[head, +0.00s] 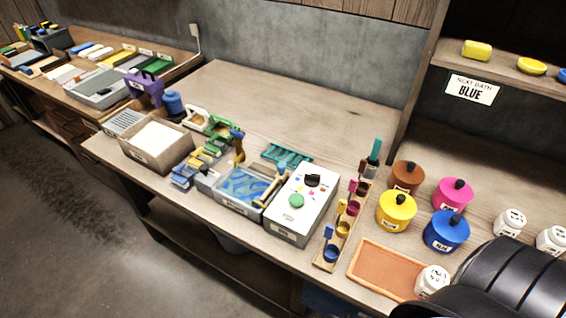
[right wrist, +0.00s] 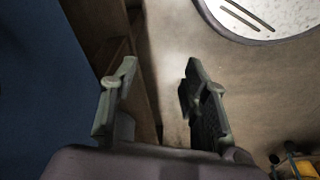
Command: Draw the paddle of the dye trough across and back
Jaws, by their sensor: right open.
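The dye trough (head: 231,201), a grey tray with blue marbled liquid, stands near the front edge of the bench in the head view. A pale wooden bar (head: 271,190), which looks like the paddle, lies across the trough's right end, beside a white-topped box. My right gripper (right wrist: 160,92) shows in the right wrist view, its two fingers apart with nothing between them. It is away from the trough, which does not show in that view. A black part of my arm fills the lower right of the head view. My left gripper is not in view.
Right of the trough stand the white-topped box (head: 300,203), a wooden rack of small dye cups (head: 341,238), an orange tray (head: 372,270) and several lidded pots, including a yellow pot (head: 397,211). A paper-filled box (head: 158,142) stands left.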

